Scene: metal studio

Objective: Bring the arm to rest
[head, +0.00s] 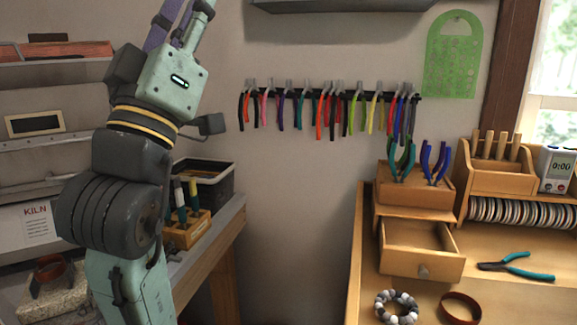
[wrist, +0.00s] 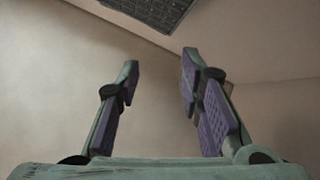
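My arm (head: 115,215) rises at the left of the head view, folded upward in front of the shelves. My gripper is at the top of that view, mostly cut off by the upper edge. In the wrist view my gripper (wrist: 158,80) shows two green fingers with purple pads, spread well apart. Nothing is between them. Behind the fingers are only a plain wall and ceiling, with a dark grille (wrist: 155,12) at the top.
A wooden workbench (head: 360,270) at right holds a box of pliers (head: 415,185), an open drawer (head: 422,250), loose pliers (head: 515,266), a beaded ring (head: 396,307) and a brown band (head: 461,308). Several pliers hang on a wall rack (head: 330,96). Shelves (head: 50,70) stand behind my arm.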

